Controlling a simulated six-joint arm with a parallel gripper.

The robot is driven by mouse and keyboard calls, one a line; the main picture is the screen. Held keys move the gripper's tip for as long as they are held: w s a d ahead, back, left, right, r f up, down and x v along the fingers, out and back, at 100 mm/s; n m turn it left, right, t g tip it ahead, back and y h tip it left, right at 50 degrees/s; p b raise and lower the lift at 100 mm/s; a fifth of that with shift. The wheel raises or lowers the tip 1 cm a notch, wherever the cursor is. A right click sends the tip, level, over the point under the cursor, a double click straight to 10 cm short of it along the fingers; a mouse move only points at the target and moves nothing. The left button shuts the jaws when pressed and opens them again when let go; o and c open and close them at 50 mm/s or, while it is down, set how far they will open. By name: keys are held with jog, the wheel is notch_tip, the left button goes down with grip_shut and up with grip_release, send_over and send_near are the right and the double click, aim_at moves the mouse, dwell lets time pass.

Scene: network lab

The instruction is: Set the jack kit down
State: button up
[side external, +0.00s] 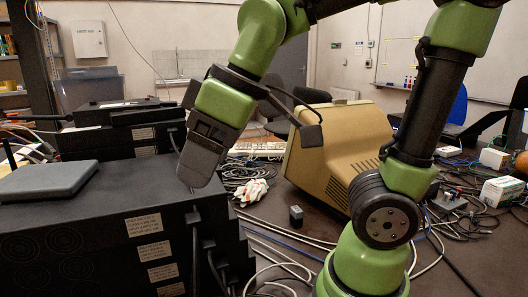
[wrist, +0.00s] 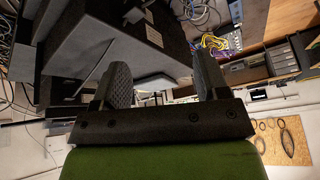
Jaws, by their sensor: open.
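My gripper (side external: 196,170) points down beside the right edge of a large black equipment case. In the wrist view its two ridged fingers (wrist: 163,80) stand apart with nothing held between them. I cannot tell for sure which thing is the jack kit. A small dark grey block (side external: 296,215) stands on the table right of the gripper, apart from it. A white box with a green label (side external: 500,190) lies at the far right.
The black case (side external: 85,225) fills the left, with a flat grey device (side external: 48,180) on top. A beige monitor (side external: 325,150) stands behind the block. Cables (side external: 285,240) run across the table. A pale crumpled item (side external: 252,191) lies near the case. Bare table shows around the block.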

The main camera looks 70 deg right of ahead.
jog(key=s+d+m+t, duration=0.2)
jog(key=s+d+m, duration=0.1)
jog(key=s+m, duration=0.3)
jog(key=shift+s+m+t, duration=0.25)
jog(key=shift+m+t, duration=0.05)
jog(key=shift+m, duration=0.6)
